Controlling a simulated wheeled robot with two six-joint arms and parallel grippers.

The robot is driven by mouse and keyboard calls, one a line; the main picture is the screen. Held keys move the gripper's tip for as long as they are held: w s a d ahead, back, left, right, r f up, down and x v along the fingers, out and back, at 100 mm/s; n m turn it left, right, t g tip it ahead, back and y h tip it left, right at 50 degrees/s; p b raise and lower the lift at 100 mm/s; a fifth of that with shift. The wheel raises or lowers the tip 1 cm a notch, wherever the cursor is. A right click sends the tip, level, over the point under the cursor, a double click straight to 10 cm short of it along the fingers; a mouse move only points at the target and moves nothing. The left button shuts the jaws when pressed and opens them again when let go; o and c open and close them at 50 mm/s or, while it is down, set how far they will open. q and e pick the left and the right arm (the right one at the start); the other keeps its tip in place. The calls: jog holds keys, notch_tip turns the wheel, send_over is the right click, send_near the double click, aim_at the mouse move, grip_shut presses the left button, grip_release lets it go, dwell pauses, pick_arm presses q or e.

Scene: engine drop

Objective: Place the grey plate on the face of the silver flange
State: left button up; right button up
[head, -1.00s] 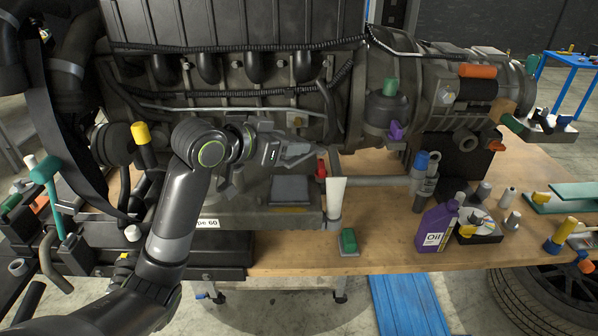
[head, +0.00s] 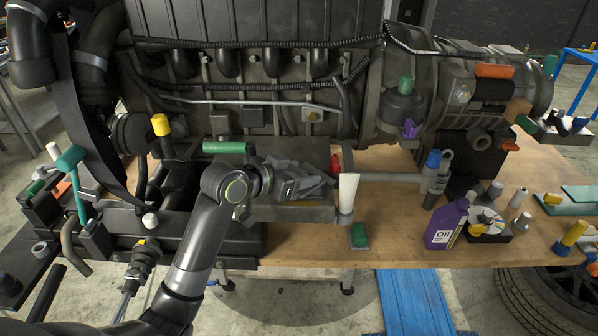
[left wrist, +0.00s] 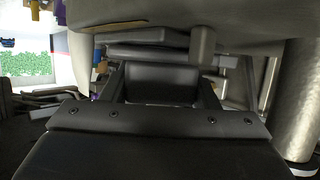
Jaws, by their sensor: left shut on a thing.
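My left gripper (head: 312,182) is low over the dark ledge at the front of the engine. It is shut on a flat dark grey piece, which I take to be the grey plate (left wrist: 160,84), seen between the two fingers in the left wrist view. In the head view the gripper and wrist hide most of that spot, so I cannot tell whether the plate still touches the ledge. I cannot make out the silver flange with certainty. My right gripper is not in view.
A green block (head: 359,236) and a purple oil bottle (head: 446,224) are on the wooden bench (head: 400,250). The engine (head: 290,80) rises behind; the bench front is fairly clear.

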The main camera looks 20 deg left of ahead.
pick_arm(q)
jog(key=o, duration=1.2)
jog(key=shift+s+a+r, duration=0.25)
jog(key=shift+s+a, duration=0.05)
jog(key=shift+s, duration=0.15)
jog(key=shift+b+v, duration=0.9)
jog(key=shift+v, duration=4.55)
